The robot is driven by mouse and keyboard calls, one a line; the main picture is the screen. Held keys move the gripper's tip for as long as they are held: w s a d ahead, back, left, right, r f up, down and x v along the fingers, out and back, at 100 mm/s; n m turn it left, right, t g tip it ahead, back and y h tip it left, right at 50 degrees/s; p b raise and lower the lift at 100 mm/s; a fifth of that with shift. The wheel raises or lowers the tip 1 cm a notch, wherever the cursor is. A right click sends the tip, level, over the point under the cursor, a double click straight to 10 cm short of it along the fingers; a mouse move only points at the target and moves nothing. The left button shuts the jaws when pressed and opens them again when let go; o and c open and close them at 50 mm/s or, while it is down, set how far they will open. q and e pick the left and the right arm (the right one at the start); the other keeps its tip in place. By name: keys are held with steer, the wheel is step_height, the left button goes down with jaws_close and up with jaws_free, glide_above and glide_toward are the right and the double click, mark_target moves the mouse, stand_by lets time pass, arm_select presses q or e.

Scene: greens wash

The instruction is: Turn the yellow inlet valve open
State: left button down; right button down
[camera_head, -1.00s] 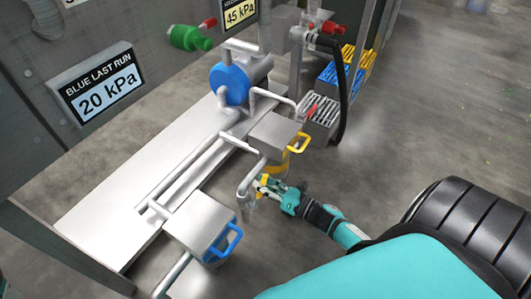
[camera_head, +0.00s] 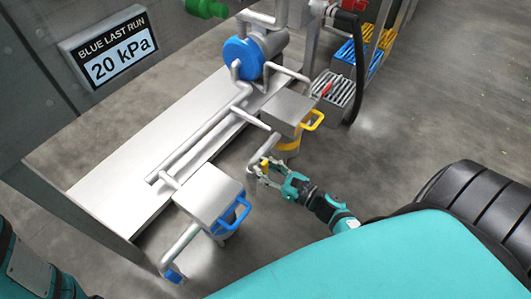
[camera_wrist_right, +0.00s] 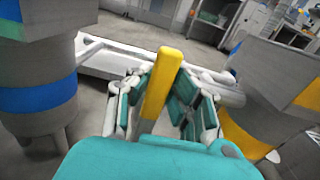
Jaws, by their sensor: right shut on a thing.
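The yellow inlet valve handle (camera_wrist_right: 162,82) stands as a yellow bar between the fingers of my right gripper (camera_wrist_right: 160,100) in the right wrist view. The fingers are closed around it from both sides. In the head view my right gripper (camera_head: 268,170) is at the low pipe end beside the yellow-handled grey housing (camera_head: 290,108), and only a little of the valve shows there. My left gripper is out of view; only part of my left arm shows at the lower left.
A blue-handled housing (camera_head: 208,195) stands to the left of my right gripper, with a blue valve (camera_head: 174,275) on its lower pipe. A blue round pump (camera_head: 243,58) sits behind on the white base (camera_head: 130,155). The sign (camera_head: 108,45) reads 20 kPa. Open floor lies to the right.

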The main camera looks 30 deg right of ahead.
steer(key=shift+s+a+f, duration=0.1)
steer(key=c, duration=1.2)
jaws_free()
steer(key=shift+o, duration=0.2)
steer(key=v, duration=1.2)
